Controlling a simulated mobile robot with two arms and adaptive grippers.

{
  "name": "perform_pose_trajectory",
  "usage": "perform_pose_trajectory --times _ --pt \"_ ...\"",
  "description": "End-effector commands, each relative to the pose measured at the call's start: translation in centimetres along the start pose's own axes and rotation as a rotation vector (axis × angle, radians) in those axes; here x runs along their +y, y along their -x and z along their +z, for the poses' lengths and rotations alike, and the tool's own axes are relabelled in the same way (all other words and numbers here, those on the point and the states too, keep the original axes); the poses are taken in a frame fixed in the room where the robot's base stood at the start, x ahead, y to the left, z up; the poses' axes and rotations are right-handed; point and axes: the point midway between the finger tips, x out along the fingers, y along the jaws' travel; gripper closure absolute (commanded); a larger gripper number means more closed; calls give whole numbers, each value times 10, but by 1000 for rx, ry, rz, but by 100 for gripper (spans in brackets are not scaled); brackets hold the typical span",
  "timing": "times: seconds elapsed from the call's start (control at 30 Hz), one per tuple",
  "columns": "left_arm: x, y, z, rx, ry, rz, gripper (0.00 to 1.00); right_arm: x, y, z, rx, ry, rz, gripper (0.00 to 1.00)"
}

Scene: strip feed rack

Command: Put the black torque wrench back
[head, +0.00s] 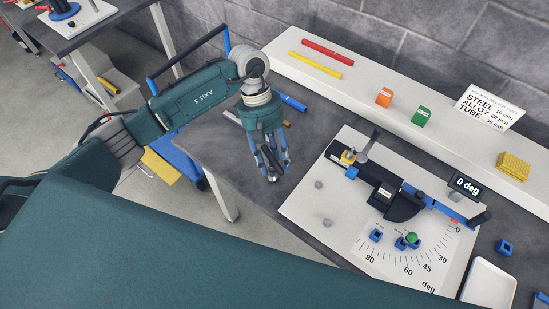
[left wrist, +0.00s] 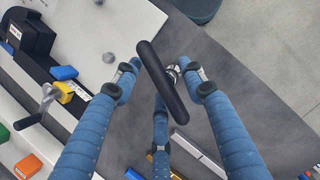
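The black torque wrench (head: 269,157) is at my left gripper (head: 270,166) in the head view, with a silver end showing low between the fingers. In the left wrist view, its black T-shaped crossbar (left wrist: 162,84) lies slantwise among the three blue fingers of my left gripper (left wrist: 160,74). A silver part shows behind the bar by the right fingertip. The fingers are bent in around the wrench, and it appears held over the dark table. The crossbar hides part of the contact. My right gripper is not in view.
A white plate (head: 318,203) carries the black bending fixture (head: 380,185) with its angle scale and lever, right of the gripper. Blue blocks (head: 376,235) sit on the scale. A white shelf (head: 375,72) along the wall holds colored blocks and rods. A white tray (head: 490,283) stands lower right.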

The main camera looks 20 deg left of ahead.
Motion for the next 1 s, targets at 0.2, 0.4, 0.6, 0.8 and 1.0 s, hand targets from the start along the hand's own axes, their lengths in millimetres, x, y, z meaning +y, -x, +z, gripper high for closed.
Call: perform_pose_trajectory --times 0.2,0.4,0.6,0.8,1.0 --pt "0 2 1 -1 0 0 59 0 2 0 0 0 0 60" --pt "1 20 -2 5 -1 4 59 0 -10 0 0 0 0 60" --pt "1 64 -2 5 -1 5 59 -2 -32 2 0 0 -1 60" --pt "1 102 -1 3 0 4 59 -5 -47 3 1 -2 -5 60" --pt "0 120 1 0 0 1 59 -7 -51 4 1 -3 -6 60"
